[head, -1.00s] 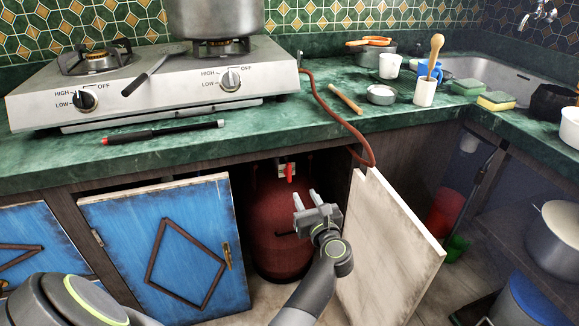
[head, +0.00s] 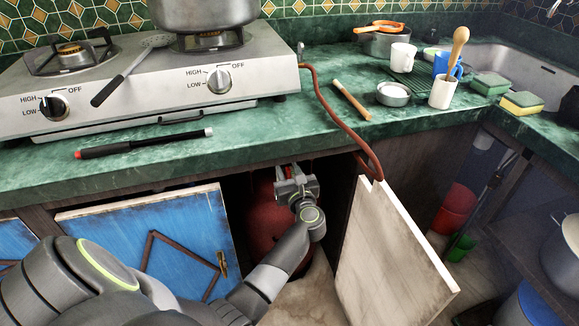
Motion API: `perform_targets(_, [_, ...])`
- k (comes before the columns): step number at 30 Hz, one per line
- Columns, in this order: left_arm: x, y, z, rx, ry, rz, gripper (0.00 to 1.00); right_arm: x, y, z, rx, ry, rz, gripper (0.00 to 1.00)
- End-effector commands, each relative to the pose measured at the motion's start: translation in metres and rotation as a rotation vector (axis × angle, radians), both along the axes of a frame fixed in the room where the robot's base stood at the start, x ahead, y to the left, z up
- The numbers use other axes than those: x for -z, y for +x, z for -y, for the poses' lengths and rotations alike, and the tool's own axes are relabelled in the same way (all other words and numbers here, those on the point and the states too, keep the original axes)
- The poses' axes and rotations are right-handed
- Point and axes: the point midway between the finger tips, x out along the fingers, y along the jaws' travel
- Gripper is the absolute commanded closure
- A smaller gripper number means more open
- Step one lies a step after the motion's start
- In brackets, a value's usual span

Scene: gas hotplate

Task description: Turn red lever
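The red gas cylinder (head: 264,215) stands in the dark open cupboard under the counter. My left gripper (head: 289,174) reaches into the cupboard opening, at the cylinder's top just below the counter edge. The red lever is hidden behind my gripper, so I cannot tell whether the fingers are around it or touching it. The fingertips are small and partly in shadow, and their gap is unclear. My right gripper is not in view.
A white-edged cupboard door (head: 390,250) stands open right of the cylinder. A blue door (head: 150,235) is on the left. The red hose (head: 338,118) hangs over the counter edge. The gas hotplate (head: 150,85) and a black-and-red lighter (head: 145,143) are above.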

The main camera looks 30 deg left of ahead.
Motion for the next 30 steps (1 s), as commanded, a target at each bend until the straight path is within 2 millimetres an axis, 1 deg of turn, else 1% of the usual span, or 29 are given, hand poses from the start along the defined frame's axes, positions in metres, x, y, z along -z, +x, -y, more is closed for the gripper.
perform_targets(5, [0.0002, -0.0001, -0.0001, 0.000, 0.000, 0.000, 0.67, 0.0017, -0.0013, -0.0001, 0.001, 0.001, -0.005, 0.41])
perform_targets(8, [0.0001, 0.0000, 0.0000, 0.000, 0.001, -0.001, 0.79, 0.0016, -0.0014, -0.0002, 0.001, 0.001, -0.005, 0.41])
perform_targets(12, [0.0000, 0.0000, 0.0001, 0.000, 0.001, -0.001, 0.97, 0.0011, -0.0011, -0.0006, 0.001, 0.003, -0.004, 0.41])
perform_targets(13, [0.0000, 0.0000, 0.0001, 0.000, 0.001, -0.001, 1.00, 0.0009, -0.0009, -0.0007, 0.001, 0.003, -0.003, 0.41])
perform_targets(25, [-0.0016, 0.0014, 0.0013, 0.000, 0.029, -0.032, 1.00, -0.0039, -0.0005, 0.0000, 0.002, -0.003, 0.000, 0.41])
perform_targets(30, [-0.0023, 0.0039, 0.0034, 0.001, 0.086, -0.101, 1.00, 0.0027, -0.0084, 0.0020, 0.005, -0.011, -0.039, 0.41])
